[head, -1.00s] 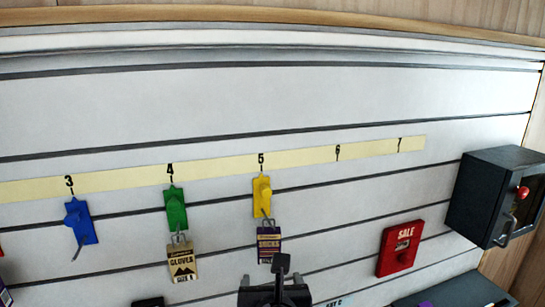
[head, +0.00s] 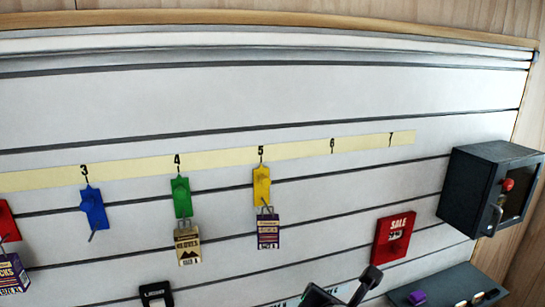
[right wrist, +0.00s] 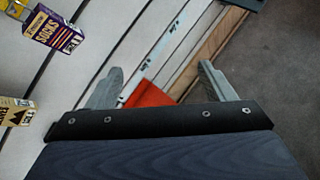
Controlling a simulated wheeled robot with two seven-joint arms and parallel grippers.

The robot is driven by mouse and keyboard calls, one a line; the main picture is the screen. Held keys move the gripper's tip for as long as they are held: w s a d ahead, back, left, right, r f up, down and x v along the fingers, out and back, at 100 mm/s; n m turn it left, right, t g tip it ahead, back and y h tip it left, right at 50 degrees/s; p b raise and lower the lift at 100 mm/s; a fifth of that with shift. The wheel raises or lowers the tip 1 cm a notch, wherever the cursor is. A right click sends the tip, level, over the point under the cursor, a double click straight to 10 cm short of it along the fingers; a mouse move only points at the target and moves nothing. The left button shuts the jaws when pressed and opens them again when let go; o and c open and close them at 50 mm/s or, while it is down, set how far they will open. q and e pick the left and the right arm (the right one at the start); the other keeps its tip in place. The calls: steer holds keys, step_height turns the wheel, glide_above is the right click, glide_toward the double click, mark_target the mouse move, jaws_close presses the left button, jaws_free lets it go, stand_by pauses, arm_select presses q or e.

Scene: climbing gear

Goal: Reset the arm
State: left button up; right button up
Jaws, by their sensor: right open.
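My right gripper (right wrist: 160,70) is open and empty in the right wrist view, its two grey fingers spread wide apart. In the head view a dark part of my right arm (head: 340,290) shows at the bottom edge, right of centre. It is below and to the right of the purple socks packet (head: 268,231), apart from it. The socks packet hangs from the yellow hook (head: 262,186) under number 5. A tan gloves packet (head: 188,246) hangs from the green hook (head: 181,197) under number 4. My left gripper is not in view.
The blue hook (head: 94,209) under 3 is bare. A red SALE block (head: 394,238) is on the wall at right, beside a dark box (head: 470,190) with a red knob. A dark tray (head: 455,285) lies lower right. Another socks packet (head: 12,274) hangs at far left.

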steer(key=s+d+f+m+g, duration=0.55)
steer(key=s+d+m, duration=0.6)
steer(key=m, duration=0.45)
steer(key=s+a+f+m+y, duration=0.1)
steer(key=s+m+y, duration=0.5)
steer(key=m, duration=0.8)
steer(key=shift+a+f, duration=0.25)
steer(key=shift+a, duration=0.2)
steer(key=shift+t, duration=0.25)
